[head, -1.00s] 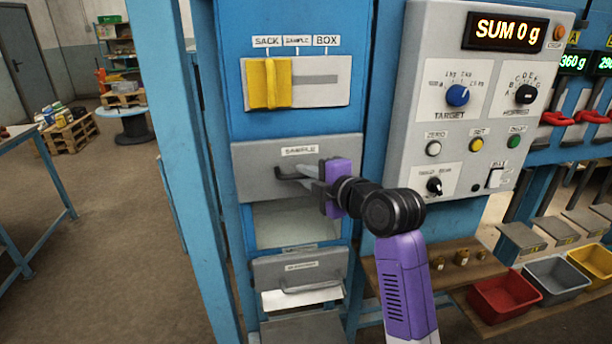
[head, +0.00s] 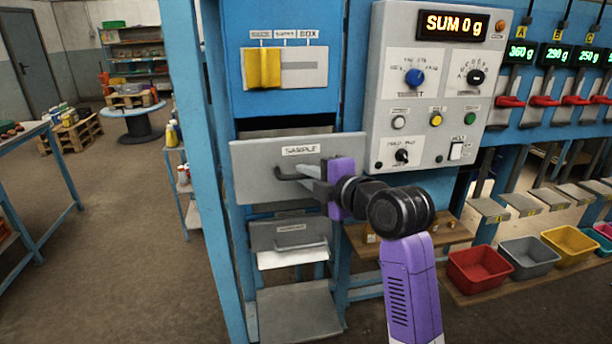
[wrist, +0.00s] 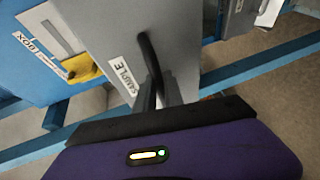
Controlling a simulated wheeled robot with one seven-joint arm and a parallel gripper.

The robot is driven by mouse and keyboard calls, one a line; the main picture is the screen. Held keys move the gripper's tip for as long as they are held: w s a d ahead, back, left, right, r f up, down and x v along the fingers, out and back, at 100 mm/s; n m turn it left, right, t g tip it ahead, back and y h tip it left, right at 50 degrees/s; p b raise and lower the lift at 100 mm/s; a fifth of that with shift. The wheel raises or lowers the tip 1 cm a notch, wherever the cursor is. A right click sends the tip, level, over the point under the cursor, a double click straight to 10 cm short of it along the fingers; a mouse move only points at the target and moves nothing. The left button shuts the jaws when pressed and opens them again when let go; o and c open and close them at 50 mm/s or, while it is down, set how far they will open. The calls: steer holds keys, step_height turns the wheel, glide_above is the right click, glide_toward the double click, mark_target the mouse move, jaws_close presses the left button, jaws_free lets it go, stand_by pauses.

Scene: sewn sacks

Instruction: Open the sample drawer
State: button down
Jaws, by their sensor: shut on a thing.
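The sample drawer (head: 262,172) has a grey front with a "SAMPLE" label and a dark bar handle (head: 291,174). Its front stands out from the blue cabinet, with a dark gap showing above it. My gripper (head: 316,180) is at the right part of the handle and is shut on it. In the wrist view, the drawer front (wrist: 120,50) and the curved dark handle (wrist: 150,58) show ahead of my gripper (wrist: 158,98). The inside of the drawer is hidden behind its front.
A yellow slider (head: 263,69) sits above the drawer, at the left of its slot. A lower grey drawer (head: 290,236) is below. A control panel (head: 418,120) stands right, above a wooden shelf (head: 415,235) and coloured bins.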

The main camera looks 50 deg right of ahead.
steer(key=shift+s+a+f, duration=0.1)
steer(key=shift+s+a, duration=0.2)
steer(key=shift+s, duration=0.2)
steer(key=c, duration=1.5)
jaws_free()
steer(key=shift+o, duration=0.2)
steer(key=b+v, duration=0.1)
steer(key=v, duration=0.6)
steer(key=shift+s, duration=0.35)
